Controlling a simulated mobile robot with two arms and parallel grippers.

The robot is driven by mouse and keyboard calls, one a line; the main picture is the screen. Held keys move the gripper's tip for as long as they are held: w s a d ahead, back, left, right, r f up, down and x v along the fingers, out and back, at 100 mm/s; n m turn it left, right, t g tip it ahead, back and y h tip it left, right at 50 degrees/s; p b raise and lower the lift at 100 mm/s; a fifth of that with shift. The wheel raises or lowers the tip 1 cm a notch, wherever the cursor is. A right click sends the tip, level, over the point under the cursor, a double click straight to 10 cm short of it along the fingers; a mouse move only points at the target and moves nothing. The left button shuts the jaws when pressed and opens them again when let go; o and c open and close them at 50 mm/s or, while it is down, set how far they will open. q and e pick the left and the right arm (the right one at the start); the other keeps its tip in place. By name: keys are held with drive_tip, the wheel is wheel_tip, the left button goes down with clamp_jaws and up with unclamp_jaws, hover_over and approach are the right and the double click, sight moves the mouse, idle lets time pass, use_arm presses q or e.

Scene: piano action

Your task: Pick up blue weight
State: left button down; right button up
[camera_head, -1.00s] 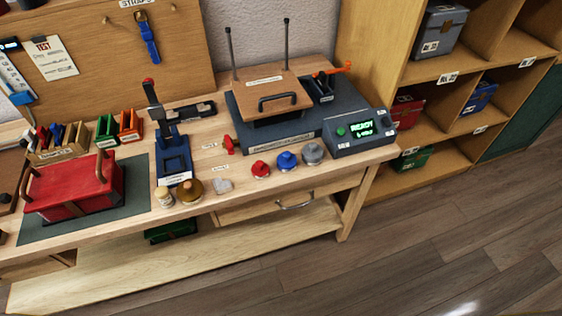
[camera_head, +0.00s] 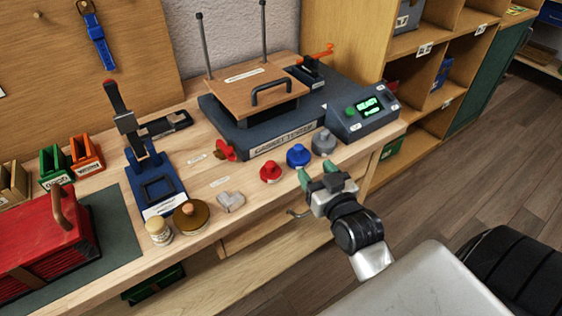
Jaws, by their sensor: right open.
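The blue weight (camera_head: 298,155) stands upright on the wooden workbench near its front edge. It sits between a red weight (camera_head: 271,172) on its left and a grey weight (camera_head: 324,142) on its right. My right gripper (camera_head: 317,174) is open and empty, with green fingertips. In the picture it is just below the blue and grey weights, at the bench's front edge. I cannot tell its exact height or gap to the weights. My left gripper is not in view.
The gasket tester (camera_head: 282,141) stands behind the weights, with a control box (camera_head: 364,117) at its right. A blue press (camera_head: 155,184), a brass disc (camera_head: 190,217) and a clear block (camera_head: 231,201) lie to the left. A shelf unit (camera_head: 420,75) stands at the right.

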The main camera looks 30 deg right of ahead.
sight(301, 151)
drive_tip(key=w, duration=0.3)
drive_tip(key=w+d, duration=0.1)
drive_tip(key=w, duration=0.2)
drive_tip(key=w+f, duration=0.1)
drive_tip(key=w, duration=0.3)
drive_tip(key=shift+d, duration=0.3)
drive_tip(key=shift+s, duration=0.1)
clamp_jaws()
drive_tip(key=shift+r, duration=0.15)
